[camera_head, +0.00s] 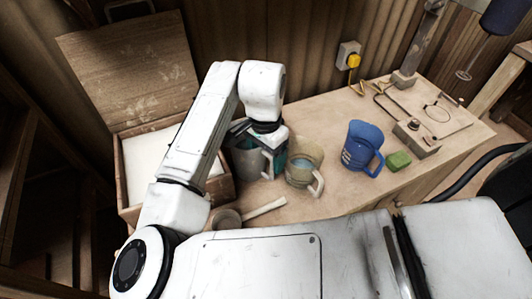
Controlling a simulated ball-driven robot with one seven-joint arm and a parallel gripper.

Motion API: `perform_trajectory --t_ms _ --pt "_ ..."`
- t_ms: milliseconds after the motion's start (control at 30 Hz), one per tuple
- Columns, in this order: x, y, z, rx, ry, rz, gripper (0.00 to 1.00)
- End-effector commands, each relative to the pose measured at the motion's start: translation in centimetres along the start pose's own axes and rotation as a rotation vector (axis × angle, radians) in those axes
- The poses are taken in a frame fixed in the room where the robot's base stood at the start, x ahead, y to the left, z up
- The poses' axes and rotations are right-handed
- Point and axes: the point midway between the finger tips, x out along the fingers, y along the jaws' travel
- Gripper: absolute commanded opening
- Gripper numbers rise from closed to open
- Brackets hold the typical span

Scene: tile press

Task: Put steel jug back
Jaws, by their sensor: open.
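The steel jug (245,162) is a grey jug with a pale handle on its right side. It stands upright on the wooden bench, close to the right side of the wooden box. My gripper (262,140) is right over its top and hides much of its rim. My gripper is open. The fingers are partly hidden by my arm's end, so I cannot tell whether they touch the jug. A beige jug (303,160) with bluish contents stands just to the right.
A lidded wooden box (227,188) with a white inside stands open on the left. A blue jug (362,146) and a green block (398,160) are on the right. A round wooden-handled tool (228,219) lies in front. The bench (310,124) is clear behind the jugs.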

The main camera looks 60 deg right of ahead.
Motion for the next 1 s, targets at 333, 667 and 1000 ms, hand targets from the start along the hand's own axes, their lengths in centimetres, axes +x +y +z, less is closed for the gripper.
perform_trajectory --t_ms 333,667,1000 --pt "-5.0 -0.1 -0.1 0.003 0.000 -0.005 0.77" --pt "-10.8 0.0 -0.1 0.001 0.000 -0.002 0.77" --pt "-12.2 0.0 0.0 0.001 0.000 0.000 0.77"
